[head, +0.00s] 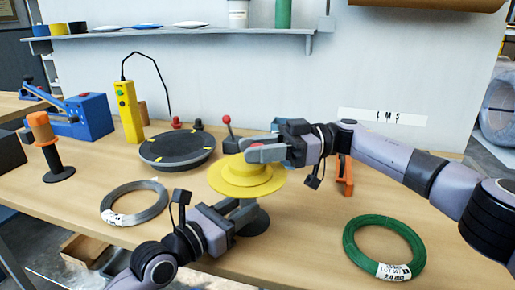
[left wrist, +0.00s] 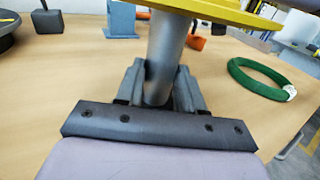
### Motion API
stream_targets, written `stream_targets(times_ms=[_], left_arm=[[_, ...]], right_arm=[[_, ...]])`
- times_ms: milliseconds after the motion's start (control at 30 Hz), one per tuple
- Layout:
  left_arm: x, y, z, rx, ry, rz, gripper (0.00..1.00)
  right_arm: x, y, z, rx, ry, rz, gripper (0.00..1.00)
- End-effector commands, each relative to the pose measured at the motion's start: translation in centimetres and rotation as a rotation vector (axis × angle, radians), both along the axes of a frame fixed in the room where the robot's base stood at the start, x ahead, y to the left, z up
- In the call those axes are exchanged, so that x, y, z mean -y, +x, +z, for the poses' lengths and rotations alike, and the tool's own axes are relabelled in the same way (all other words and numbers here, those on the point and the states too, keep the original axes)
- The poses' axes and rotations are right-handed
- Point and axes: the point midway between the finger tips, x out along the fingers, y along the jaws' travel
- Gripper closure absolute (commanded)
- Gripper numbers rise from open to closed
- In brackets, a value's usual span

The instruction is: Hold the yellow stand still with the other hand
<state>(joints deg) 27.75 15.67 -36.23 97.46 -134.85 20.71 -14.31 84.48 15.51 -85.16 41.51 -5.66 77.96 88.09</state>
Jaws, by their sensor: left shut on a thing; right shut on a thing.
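The yellow stand (head: 245,185) has round yellow discs on a grey post above a dark round base (head: 255,222). Its grey post (left wrist: 167,45) and the yellow disc's underside (left wrist: 215,10) show in the left wrist view. My left gripper (head: 240,207) is below the disc, its fingers shut around the post. My right gripper (head: 258,150) comes in from the right and is shut at the top of the stand, over the yellow hub.
A green coil (head: 383,222) lies right and a grey wire coil (head: 135,184) left. A black turntable (head: 178,146) stands behind left, near a yellow pendant control (head: 129,111) and a blue tool (head: 90,115). An orange-handled tool (head: 42,127) stands at far left. Wood between stand and green coil is clear.

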Motion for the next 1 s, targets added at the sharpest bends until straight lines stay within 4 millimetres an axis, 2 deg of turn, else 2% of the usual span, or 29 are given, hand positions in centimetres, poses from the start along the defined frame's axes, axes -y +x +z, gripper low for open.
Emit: stream_targets(times_ms=[633, 667, 700, 733, 1000], left_arm=[[0.15, -0.12, -0.09, -0.002, 0.001, -0.004, 1.00], [0.15, -0.12, -0.09, -0.002, 0.001, -0.004, 1.00], [0.15, -0.12, -0.09, -0.002, 0.001, -0.004, 1.00], [0.15, -0.12, -0.09, -0.002, 0.001, -0.004, 1.00], [0.12, -0.09, -0.09, -0.003, 0.000, -0.003, 1.00]], right_arm=[[0.06, -0.05, -0.12, -0.005, -0.002, 0.029, 0.98], [0.06, -0.05, -0.12, -0.005, -0.002, 0.029, 0.65], [0.06, -0.05, -0.13, -0.005, -0.002, 0.029, 0.52], [0.06, -0.05, -0.12, -0.004, -0.002, 0.029, 0.49], [0.11, -0.03, -0.08, -0.004, -0.001, 0.029, 0.49]])
